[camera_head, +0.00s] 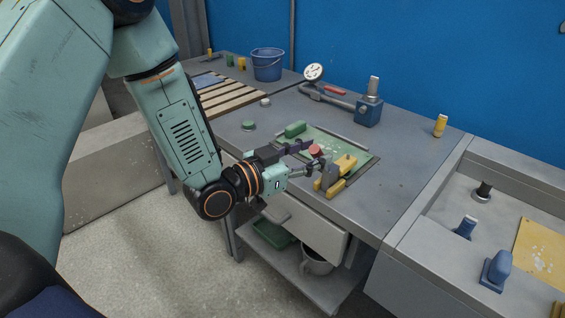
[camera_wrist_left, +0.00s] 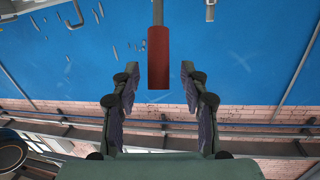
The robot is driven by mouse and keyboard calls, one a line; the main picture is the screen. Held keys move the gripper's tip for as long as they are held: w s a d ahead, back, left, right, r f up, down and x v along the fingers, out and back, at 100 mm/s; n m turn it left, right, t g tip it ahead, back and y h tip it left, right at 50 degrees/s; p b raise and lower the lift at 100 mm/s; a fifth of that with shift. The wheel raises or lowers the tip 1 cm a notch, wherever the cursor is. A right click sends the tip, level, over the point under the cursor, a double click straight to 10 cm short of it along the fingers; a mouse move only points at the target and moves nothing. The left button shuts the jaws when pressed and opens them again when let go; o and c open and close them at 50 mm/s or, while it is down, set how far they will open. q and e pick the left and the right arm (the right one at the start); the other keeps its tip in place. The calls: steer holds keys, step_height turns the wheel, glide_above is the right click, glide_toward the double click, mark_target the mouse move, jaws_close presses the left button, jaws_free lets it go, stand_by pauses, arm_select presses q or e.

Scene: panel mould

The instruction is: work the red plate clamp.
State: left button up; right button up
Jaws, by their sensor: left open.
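The red plate clamp shows as a red handle end (camera_head: 315,150) over the green plate (camera_head: 358,151) on the grey bench. In the left wrist view the red handle (camera_wrist_left: 158,55) hangs on a grey rod from the top edge, between the finger lines. My left gripper (camera_head: 308,158) is open, its fingers pointing at the handle from the left. In the left wrist view its two fingers (camera_wrist_left: 160,84) stand apart, one on each side of the handle's lower end, with gaps on both sides. The clamp's base is mostly hidden. My right gripper is not in view.
A yellow clamp (camera_head: 345,163) and a green-handled piece (camera_head: 295,130) stand by the plate. A blue block with a post (camera_head: 369,112), a dial gauge (camera_head: 313,72) and a blue bucket (camera_head: 267,66) are behind. The bench's right side is mostly clear.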

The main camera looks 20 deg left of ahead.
arm_select(q)
steer(key=v, duration=0.9)
steer(key=shift+s+a, duration=0.25)
steer(key=shift+s, duration=0.05)
stand_by(0.3)
steer(key=shift+r, duration=0.1)
stand_by(0.5)
